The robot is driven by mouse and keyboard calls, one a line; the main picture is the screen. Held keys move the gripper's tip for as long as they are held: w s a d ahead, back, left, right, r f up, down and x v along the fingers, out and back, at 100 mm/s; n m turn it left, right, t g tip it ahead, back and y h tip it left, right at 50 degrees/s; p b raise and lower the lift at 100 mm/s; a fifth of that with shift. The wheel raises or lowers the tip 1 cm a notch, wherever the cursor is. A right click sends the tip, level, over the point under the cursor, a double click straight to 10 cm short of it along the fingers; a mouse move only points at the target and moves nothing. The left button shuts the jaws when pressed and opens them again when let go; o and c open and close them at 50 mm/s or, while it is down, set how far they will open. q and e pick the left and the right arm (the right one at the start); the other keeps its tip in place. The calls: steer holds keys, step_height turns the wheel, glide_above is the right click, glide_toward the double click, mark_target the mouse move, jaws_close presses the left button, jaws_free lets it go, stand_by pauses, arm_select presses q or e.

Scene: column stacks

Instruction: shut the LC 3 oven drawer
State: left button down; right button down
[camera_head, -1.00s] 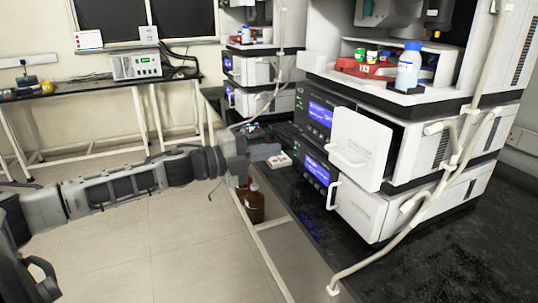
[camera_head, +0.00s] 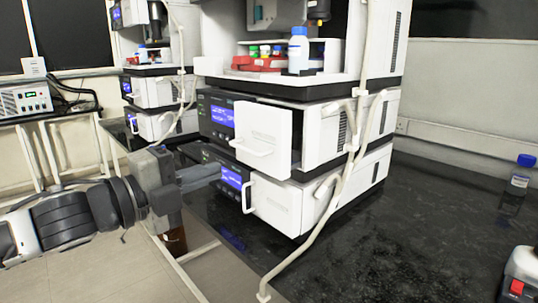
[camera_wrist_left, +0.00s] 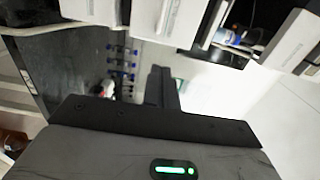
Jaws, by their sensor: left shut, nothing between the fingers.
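The oven drawer (camera_head: 264,137) of the near stack stands pulled out from the middle unit. Its white front has a looped handle, and a dark gap shows behind the front. Below it is a unit with a white front (camera_head: 275,204) and a similar handle. My left gripper (camera_head: 213,173) is shut and empty, pointing right, left of and below the drawer front, apart from it. Its dark fingers show in the left wrist view (camera_wrist_left: 162,86). Whether a white panel at the right of that view is the drawer I cannot tell. My right gripper is not in view.
A pale tube (camera_head: 335,205) runs down the stack's right side to the bench. Bottles and a red tray (camera_head: 258,64) stand above the drawer. A second stack (camera_head: 160,90) is behind at left. The black bench (camera_head: 425,215) is largely clear at right, with a blue-capped bottle (camera_head: 521,174).

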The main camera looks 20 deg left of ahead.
arm_select(q)
steer(key=w+d+p, duration=0.1)
steer(key=p, duration=0.3)
glide_toward(281, 150)
steer(key=shift+x, duration=3.45)
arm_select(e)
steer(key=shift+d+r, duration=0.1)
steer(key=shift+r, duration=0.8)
